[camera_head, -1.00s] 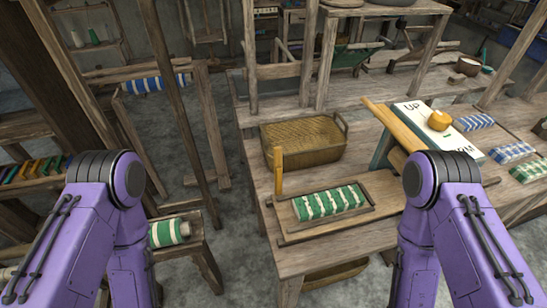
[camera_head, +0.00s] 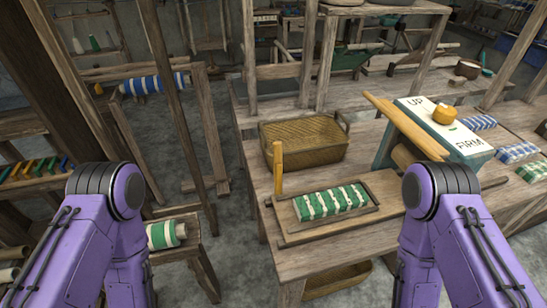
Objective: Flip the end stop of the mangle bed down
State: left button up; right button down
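The mangle bed is a low wooden tray (camera_head: 373,210) on the near part of the wooden table, with a green-and-white striped cloth (camera_head: 332,202) lying in it. A yellowish wooden end stop (camera_head: 278,168) stands upright at the bed's left end. Both my purple arms show at the lower left and lower right. My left arm is left of the bed and my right arm is just right of it. Neither gripper shows, so their fingers cannot be seen.
A wicker basket (camera_head: 304,141) stands behind the bed. A box (camera_head: 446,128) with a lettered white top and a wooden roller bar (camera_head: 405,128) is at the right.

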aim_at(278, 145)
jog(key=k, duration=1)
jog(key=z, duration=1.5)
jog(key=i, duration=1.25)
jog(key=u, duration=3.05)
